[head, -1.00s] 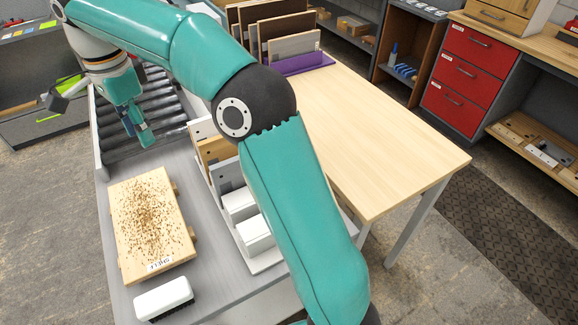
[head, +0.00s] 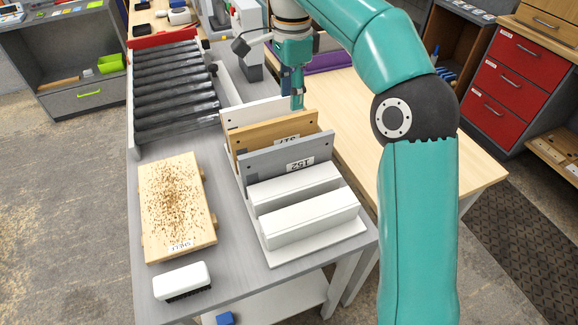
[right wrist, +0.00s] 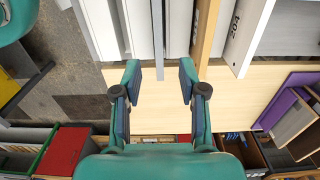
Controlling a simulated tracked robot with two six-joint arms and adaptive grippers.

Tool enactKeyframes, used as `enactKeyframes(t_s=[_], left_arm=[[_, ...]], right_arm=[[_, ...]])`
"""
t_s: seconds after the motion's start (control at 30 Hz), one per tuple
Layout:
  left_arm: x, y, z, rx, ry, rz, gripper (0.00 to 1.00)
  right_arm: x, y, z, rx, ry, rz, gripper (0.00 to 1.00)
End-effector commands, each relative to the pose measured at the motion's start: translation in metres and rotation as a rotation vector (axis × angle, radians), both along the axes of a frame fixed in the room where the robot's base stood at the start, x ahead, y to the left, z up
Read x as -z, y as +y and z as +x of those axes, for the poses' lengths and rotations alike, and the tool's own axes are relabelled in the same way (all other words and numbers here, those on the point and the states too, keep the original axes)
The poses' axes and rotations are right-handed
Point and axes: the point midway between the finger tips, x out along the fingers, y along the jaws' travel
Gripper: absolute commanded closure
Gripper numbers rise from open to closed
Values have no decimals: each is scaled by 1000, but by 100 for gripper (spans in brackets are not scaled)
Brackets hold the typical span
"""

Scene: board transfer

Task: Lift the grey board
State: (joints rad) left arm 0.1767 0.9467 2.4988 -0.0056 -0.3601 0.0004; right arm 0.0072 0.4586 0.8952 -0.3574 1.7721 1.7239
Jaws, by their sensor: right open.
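The grey board (head: 285,162), labelled 152, stands upright in a white rack (head: 325,231), in front of a tan board (head: 270,130). In the right wrist view, the grey board (right wrist: 158,40) is a thin edge whose end reaches between the fingertips. My right gripper (head: 292,95) hangs at the back of the rack, near the upright boards. In the right wrist view my right gripper (right wrist: 160,82) is open, one finger on each side of the grey edge. Whether the fingers are level with the board is unclear. My left gripper is out of view.
Two white blocks (head: 305,205) sit in front of the grey board, and a white board (head: 250,114) stands behind the tan one. A speckled wooden panel (head: 176,205), a brush (head: 182,281) and a roller conveyor (head: 175,90) are to the left. A wooden table (head: 345,120) adjoins.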

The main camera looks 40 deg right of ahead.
Motion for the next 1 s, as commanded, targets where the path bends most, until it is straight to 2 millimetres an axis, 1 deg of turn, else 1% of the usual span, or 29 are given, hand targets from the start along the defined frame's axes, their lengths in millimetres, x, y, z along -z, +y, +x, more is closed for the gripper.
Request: enactKeyframes(t_s=[0.07, 0.1, 0.13, 0.27, 0.37, 0.47, 0.67, 0.8, 0.9, 1.0], left_arm=[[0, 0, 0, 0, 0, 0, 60], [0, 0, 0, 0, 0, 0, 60], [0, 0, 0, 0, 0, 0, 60], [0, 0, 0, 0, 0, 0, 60], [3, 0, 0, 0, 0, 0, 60], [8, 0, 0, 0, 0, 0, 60], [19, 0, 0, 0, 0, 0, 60], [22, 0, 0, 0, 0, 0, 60], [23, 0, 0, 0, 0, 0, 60], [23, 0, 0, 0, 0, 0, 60]], right_arm=[[0, 0, 0, -1, 0, 0, 58], [0, 1, 1, -2, 0, 0, 55], [0, 1, 1, -2, 0, 0, 54], [1, 1, 1, -3, 0, 0, 54], [6, 1, 1, -3, 1, -1, 54], [19, 1, 0, -3, 2, -1, 54], [61, 1, -1, -3, 4, 0, 54], [89, 2, 0, -2, 4, 0, 54], [104, 2, 0, -2, 3, 0, 54], [113, 2, 0, -2, 1, 0, 54]])
